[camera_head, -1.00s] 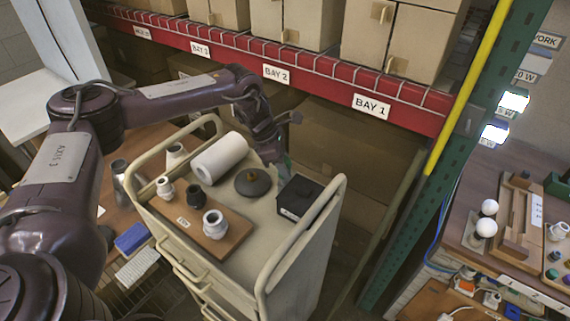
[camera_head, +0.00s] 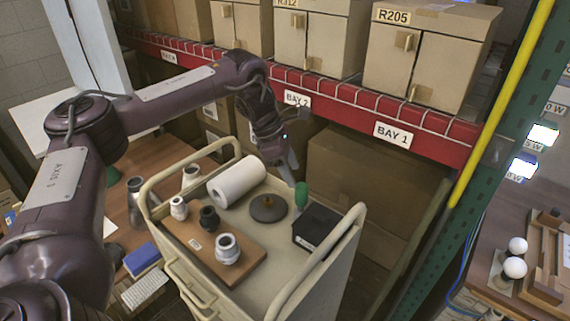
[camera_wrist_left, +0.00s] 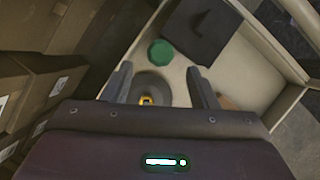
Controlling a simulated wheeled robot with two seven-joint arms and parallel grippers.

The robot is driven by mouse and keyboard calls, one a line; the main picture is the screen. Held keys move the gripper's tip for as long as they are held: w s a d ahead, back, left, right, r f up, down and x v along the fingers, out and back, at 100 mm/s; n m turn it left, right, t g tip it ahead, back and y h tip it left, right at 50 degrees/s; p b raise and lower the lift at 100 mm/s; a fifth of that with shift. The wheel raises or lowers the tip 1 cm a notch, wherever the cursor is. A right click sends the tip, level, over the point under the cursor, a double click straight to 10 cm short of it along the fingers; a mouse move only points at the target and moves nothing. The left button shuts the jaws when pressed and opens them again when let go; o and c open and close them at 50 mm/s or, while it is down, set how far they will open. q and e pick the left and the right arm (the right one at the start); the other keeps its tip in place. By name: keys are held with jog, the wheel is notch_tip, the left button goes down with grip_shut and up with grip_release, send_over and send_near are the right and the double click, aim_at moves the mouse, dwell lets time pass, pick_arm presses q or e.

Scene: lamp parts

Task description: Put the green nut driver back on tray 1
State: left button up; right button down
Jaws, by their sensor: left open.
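The green nut driver (camera_head: 301,194) shows as a green handle at the back edge of the cart, beside the black box. In the left wrist view its green hexagonal end (camera_wrist_left: 160,52) faces the camera; the rest is hidden. My left gripper (camera_head: 291,164) is just above it in the head view. In the wrist view my left gripper (camera_wrist_left: 160,80) is open, and the green end lies beyond the fingertips with nothing held between them. A wooden board (camera_head: 240,274) with a small unreadable label lies on the cart; I cannot tell whether it is tray 1. My right gripper is out of view.
The cart's raised handle rail (camera_head: 330,262) borders its right end. A white roll (camera_head: 237,181), a grey disc (camera_head: 269,208) and a black box (camera_head: 317,228) stand near the driver. Several fittings stand on the board. A red shelf beam (camera_head: 350,112) runs behind.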

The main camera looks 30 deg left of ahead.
pick_arm(q)
jog(key=shift+b+v, duration=0.3)
jog(key=shift+v, duration=1.7)
